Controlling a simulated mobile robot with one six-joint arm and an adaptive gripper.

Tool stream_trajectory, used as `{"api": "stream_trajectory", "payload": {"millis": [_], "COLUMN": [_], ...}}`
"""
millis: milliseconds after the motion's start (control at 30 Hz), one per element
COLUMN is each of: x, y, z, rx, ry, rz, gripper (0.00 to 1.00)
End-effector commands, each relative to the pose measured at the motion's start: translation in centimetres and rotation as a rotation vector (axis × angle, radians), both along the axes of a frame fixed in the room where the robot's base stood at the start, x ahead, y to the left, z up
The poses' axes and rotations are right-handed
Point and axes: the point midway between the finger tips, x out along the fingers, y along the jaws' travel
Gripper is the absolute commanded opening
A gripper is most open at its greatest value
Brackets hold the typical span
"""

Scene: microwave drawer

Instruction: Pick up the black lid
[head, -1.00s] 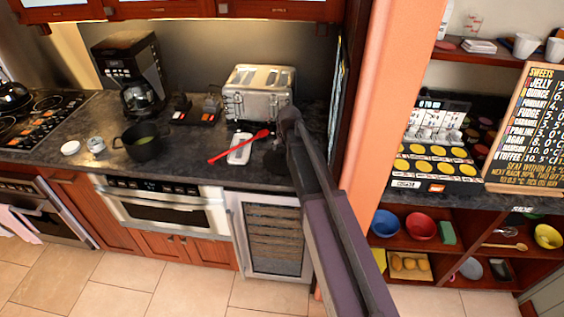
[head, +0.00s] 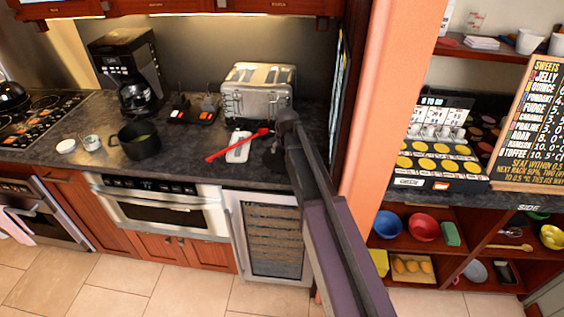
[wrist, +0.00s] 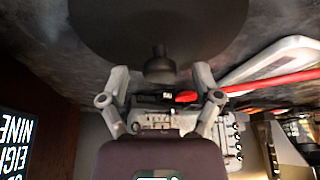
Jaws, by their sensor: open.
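The black lid (wrist: 150,25) is a dark round disc with a knob (wrist: 160,66) in the wrist view, lying at the top of the picture by the dark counter. My gripper (wrist: 161,78) is open, its two fingers apart on either side of the knob. Nothing shows as held, and whether the fingers touch the knob cannot be told. In the head view my arm reaches the counter right of the red spoon and hides most of the gripper; the lid is not clearly visible there.
A red spoon (head: 238,145) lies on a white rest (head: 239,149) close left of my gripper. A metal toaster (head: 258,93) stands behind. A dark pot (head: 136,142) sits further left. An orange wall edge (head: 378,130) rises close to the right.

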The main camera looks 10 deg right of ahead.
Motion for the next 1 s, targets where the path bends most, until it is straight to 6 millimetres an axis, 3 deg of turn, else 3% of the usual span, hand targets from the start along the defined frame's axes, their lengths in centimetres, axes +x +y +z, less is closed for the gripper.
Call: {"api": "stream_trajectory", "payload": {"millis": [133,767,1000], "x": [0.29,0.31,0.30], "y": [0.03,0.04,0.03], "z": [-0.75,-0.72,-0.72], "rx": [0.000,0.000,0.000], "ry": [0.000,0.000,0.000], "rz": [0.000,0.000,0.000], "gripper": [0.82,0.82,0.13]}}
